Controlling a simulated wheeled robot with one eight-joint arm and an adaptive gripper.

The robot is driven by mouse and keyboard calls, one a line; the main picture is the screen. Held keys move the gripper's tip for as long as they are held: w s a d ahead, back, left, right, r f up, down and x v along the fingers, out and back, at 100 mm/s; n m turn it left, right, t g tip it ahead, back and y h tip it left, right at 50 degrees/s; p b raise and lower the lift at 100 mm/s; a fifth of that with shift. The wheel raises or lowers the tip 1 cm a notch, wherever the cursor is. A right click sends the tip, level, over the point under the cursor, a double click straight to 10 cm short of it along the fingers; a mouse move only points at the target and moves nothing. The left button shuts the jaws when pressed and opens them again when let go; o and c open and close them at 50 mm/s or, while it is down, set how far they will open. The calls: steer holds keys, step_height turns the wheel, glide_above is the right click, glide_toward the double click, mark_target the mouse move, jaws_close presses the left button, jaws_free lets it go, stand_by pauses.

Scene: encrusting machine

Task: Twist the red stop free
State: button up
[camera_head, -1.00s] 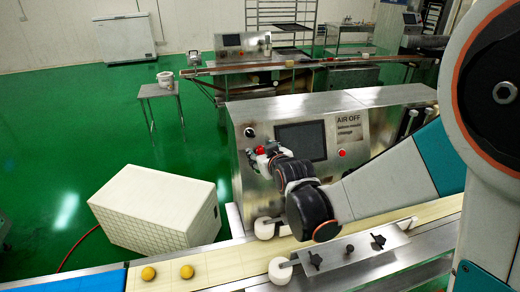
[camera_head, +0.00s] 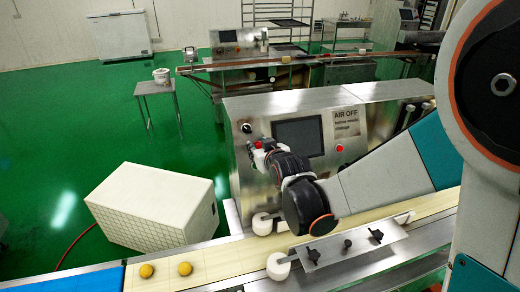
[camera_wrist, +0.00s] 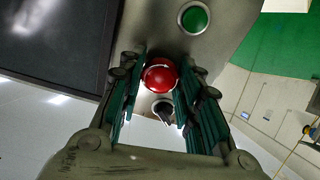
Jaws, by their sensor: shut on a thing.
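The red stop (camera_wrist: 160,76) is a round red knob on the steel machine panel, seen in the wrist view between the fingertips of my gripper (camera_wrist: 161,86). The green-padded fingers are closed on it from both sides. In the head view my gripper (camera_head: 261,155) reaches the left part of the machine's front, and my wrist hides most of the stop there. Whether the stop has turned cannot be told.
The machine front also carries a dark screen (camera_head: 298,138) and another red button (camera_head: 339,148). A conveyor (camera_head: 215,262) with two yellow balls runs below my arm.

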steer(key=m+b, duration=0.1)
steer(key=m, duration=0.2)
steer(key=shift+m, duration=0.4)
steer(key=shift+s+r+m+h, duration=0.1)
steer(key=shift+m+h, duration=0.3)
steer(key=shift+m, duration=1.3)
steer(key=o, duration=1.1)
steer(key=shift+w, duration=0.25)
steer(key=shift+s, duration=0.1)
